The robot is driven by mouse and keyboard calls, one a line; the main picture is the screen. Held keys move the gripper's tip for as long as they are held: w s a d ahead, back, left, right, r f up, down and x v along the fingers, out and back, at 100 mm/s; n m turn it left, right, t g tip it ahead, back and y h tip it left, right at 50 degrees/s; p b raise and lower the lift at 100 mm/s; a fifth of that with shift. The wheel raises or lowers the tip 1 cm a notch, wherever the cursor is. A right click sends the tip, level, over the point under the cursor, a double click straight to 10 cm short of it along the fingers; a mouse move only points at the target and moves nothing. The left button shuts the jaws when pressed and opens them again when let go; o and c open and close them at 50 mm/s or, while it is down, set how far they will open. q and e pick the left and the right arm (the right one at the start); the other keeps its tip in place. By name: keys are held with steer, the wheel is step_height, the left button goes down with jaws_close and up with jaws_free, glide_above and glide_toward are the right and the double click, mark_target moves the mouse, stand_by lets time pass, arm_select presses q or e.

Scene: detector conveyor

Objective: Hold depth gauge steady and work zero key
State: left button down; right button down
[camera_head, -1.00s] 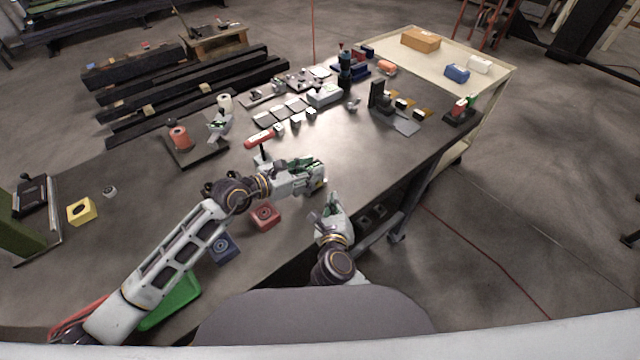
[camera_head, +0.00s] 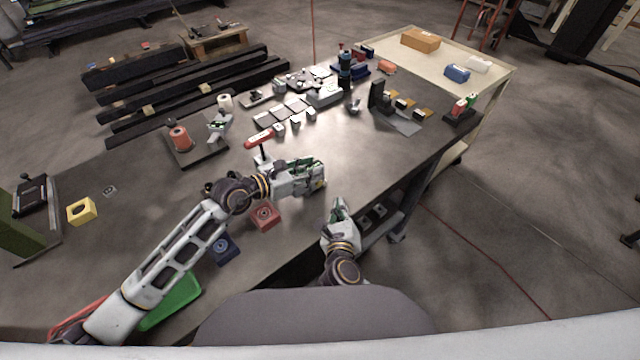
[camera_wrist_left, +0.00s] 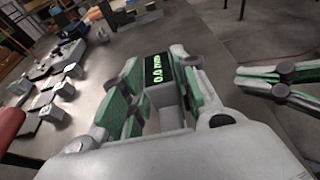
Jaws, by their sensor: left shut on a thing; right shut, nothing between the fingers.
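My left gripper (camera_head: 314,172) is shut on the depth gauge, above the dark table near its front edge. In the left wrist view the gauge (camera_wrist_left: 158,72) sits between the green-padded fingers (camera_wrist_left: 155,98). Its black display faces the camera with lit green characters that look like 0.0 mm. The fingers hide much of its body, and I cannot make out the zero key. My right gripper (camera_head: 338,208) is shut and empty, lower and to the right of the left one, apart from the gauge. Its fingers also show at the right of the left wrist view (camera_wrist_left: 285,82).
A red block (camera_head: 264,215) and a blue block (camera_head: 225,248) lie beside my left forearm, with a green tray (camera_head: 172,302) nearer. The table right of my left gripper is clear (camera_head: 370,165).

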arm_select(q)
steer(key=c, duration=1)
jaws_free()
steer(key=shift+s+a, duration=0.1)
steer(key=v, duration=1.1)
steer(key=shift+s+a, duration=0.2)
steer(key=shift+a, duration=0.1)
steer(key=shift+r, duration=0.15)
steer(key=shift+d, duration=0.1)
